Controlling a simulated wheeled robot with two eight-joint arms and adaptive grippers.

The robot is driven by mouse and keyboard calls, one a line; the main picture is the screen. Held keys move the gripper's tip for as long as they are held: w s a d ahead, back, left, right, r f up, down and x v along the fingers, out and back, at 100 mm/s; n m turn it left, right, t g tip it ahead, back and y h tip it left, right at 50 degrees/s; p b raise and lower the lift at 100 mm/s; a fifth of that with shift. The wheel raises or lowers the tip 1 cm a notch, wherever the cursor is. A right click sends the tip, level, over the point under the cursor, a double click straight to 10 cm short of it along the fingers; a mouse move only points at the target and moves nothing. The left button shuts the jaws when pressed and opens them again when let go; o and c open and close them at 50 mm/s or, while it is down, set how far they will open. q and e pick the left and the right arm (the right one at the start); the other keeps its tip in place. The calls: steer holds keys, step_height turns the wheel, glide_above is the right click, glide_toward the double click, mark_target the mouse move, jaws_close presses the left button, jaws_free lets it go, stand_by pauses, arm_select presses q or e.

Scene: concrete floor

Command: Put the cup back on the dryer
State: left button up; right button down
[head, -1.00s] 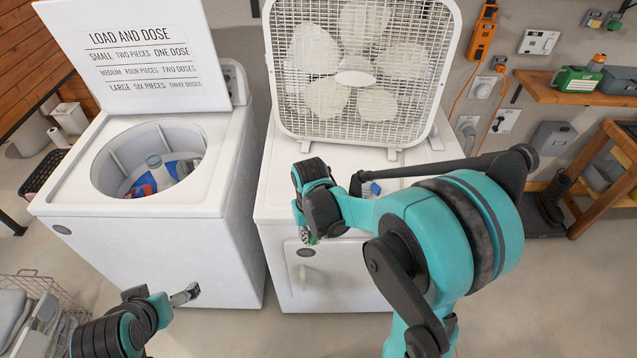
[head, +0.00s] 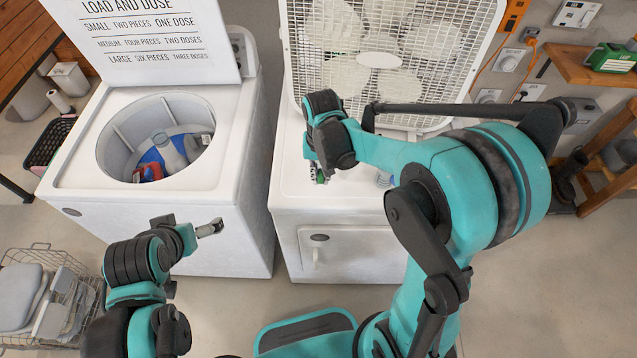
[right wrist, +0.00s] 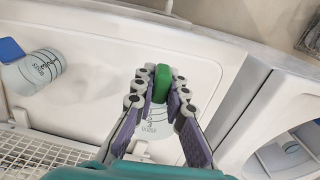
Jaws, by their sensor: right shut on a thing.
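My right gripper (head: 318,172) is over the front left part of the dryer top (head: 290,192). In the right wrist view its two fingers (right wrist: 162,92) are shut on a small green cup (right wrist: 162,83). A pale printed container (right wrist: 155,122) shows between the fingers; I cannot tell if it is joined to the green piece. How high the cup is above the dryer is unclear. My left gripper (head: 210,228) is in front of the washer (head: 75,180), its finger opening not clear.
A pale printed container with a blue part (right wrist: 42,68) is on the dryer top. A white box fan (head: 350,60) stands at the dryer's back. The open washer holds a clear bottle (head: 168,150). A wire basket (head: 40,300) is at lower left.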

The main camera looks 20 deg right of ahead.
steer(key=shift+w+a+f, duration=0.15)
steer(key=shift+w+f, duration=0.2)
steer(key=shift+w, duration=0.15)
steer(key=shift+f+b, duration=0.65)
steer(key=shift+f, duration=1.35)
steer(key=shift+f, duration=0.1)
steer(key=c, duration=1.6)
jaws_free()
steer(key=shift+o, duration=0.2)
